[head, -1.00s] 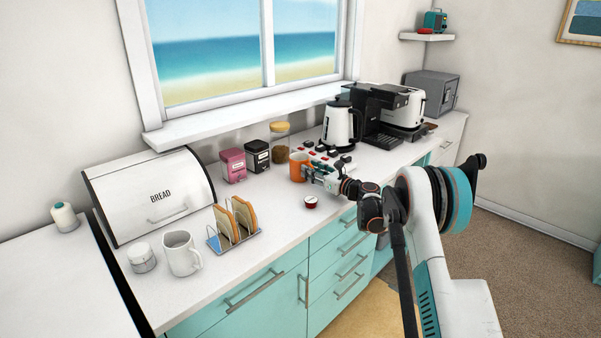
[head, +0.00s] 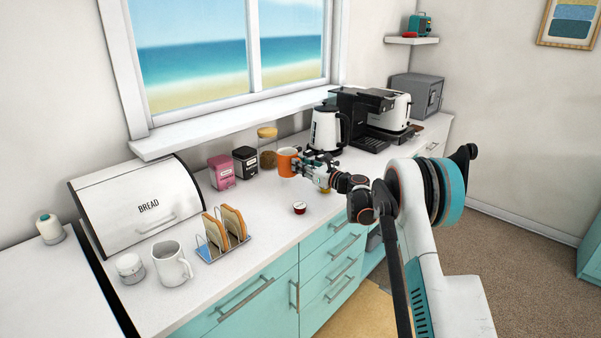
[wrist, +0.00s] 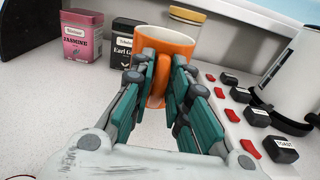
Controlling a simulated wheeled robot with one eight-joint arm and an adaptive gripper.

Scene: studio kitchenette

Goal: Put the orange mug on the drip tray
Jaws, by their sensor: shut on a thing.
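The orange mug (head: 287,161) is upright near the back of the counter, in front of the glass jar. In the wrist view the mug (wrist: 166,43) is ahead, with its handle between the teal finger pads. My gripper (head: 306,163) is shut on the mug; in the wrist view its fingers (wrist: 163,80) close on the handle side. The mug looks slightly raised off the counter. The drip tray (head: 369,144) is the black base of the coffee machine (head: 361,105), further right along the counter.
A white kettle (head: 326,129) stands between the mug and the coffee machine. Pink (head: 221,173) and black (head: 245,161) tins and a jar (head: 267,150) stand left.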

